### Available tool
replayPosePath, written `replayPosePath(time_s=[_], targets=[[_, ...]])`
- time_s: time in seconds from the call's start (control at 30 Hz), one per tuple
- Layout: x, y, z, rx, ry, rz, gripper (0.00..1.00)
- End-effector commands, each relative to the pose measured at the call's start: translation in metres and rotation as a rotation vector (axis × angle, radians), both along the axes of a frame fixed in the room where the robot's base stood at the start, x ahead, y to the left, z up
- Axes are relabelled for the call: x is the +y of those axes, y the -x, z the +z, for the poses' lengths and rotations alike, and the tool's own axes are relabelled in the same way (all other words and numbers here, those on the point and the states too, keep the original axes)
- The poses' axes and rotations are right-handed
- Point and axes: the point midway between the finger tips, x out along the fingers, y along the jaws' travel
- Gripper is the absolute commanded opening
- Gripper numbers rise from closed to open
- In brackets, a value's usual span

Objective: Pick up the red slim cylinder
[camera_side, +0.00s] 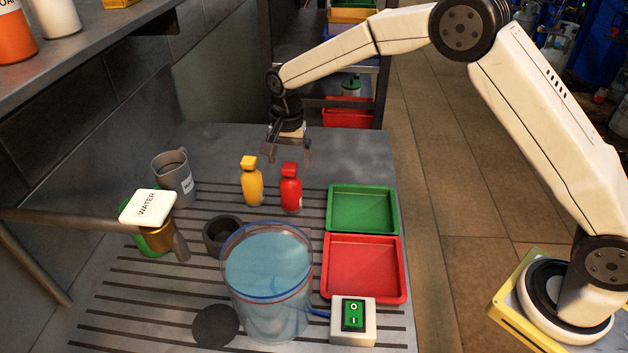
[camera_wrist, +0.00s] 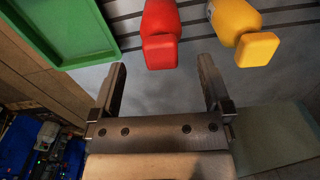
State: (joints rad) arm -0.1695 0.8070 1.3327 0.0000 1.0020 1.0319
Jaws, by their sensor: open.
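The red slim cylinder looks like a small red bottle (camera_side: 291,190) with a squarish cap. It stands upright on the slatted grey table in the side view. In the wrist view the red bottle (camera_wrist: 160,30) is at the top, ahead of the space between my fingers. My gripper (camera_side: 287,155) is open and empty, above and behind the bottle in the side view. In the wrist view my gripper's fingers (camera_wrist: 162,82) are spread wide and apart from the bottle.
A yellow bottle (camera_side: 251,182) stands close to the left of the red one. Green (camera_side: 396,214) and red (camera_side: 402,270) trays lie to the right. A clear water container (camera_side: 266,315), a grey mug (camera_side: 176,178) and a switch box (camera_side: 368,325) are nearby. The table behind the bottles is clear.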

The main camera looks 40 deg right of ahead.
Motion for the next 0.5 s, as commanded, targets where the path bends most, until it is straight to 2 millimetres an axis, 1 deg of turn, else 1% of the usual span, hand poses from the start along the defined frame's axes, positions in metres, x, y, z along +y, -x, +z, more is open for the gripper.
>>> replayPosePath(time_s=[0.03,0.1,0.37,0.5], targets=[[0.0,0.0,-0.005,0.002,0.001,0.0,1.0],[0.0,0.001,-0.009,0.002,0.001,0.0,1.0],[0.0,0.0,-0.013,0.001,0.001,0.001,1.0],[0.0,0.0,-0.022,0.001,0.0,0.001,1.0]])
